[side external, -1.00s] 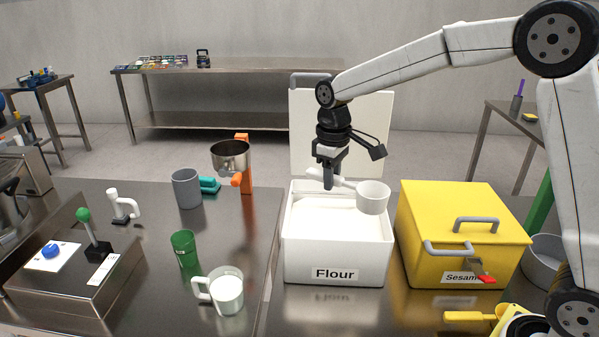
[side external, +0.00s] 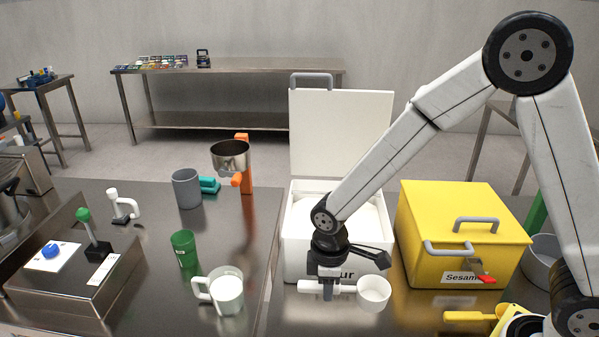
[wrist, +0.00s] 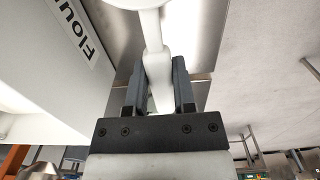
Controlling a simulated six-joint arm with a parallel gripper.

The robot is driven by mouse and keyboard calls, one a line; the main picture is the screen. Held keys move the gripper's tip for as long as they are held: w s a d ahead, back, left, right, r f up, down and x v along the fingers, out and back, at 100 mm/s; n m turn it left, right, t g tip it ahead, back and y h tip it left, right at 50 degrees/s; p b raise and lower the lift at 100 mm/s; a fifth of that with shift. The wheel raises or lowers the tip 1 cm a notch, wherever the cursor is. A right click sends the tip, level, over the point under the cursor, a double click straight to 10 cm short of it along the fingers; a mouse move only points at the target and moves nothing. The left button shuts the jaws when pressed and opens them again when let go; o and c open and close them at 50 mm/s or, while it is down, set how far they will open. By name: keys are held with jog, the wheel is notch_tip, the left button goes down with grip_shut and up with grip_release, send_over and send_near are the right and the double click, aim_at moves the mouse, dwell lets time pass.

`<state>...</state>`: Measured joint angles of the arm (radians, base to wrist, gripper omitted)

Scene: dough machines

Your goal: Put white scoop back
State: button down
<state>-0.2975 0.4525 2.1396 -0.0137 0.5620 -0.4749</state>
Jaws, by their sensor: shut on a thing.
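The white scoop (side external: 374,292) is in front of the white flour box in the side view, its cup to the right and its handle to the left. My gripper (side external: 329,292) is shut on the scoop's handle. In the wrist view the handle (wrist: 158,70) runs between the two fingers of my gripper (wrist: 158,85), and the cup is partly cut off at the top edge. I cannot tell whether the scoop touches the table. The flour box (side external: 296,262) stands with its lid (side external: 340,135) open; my arm hides part of its front and label.
The yellow sesame box (side external: 455,220) stands closed to the right of the flour box. A yellow scoop (side external: 468,317) lies at the front right. A white-filled mug (side external: 227,292) and a green cup (side external: 184,249) stand to the left. Some steel table in front of the flour box is clear.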

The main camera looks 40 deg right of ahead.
jog(key=shift+f, duration=2.3)
jog(key=shift+f, duration=1.75)
jog(key=shift+f, duration=0.15)
jog(key=shift+c, duration=2.2)
grip_release()
jog(key=shift+r, duration=6.15)
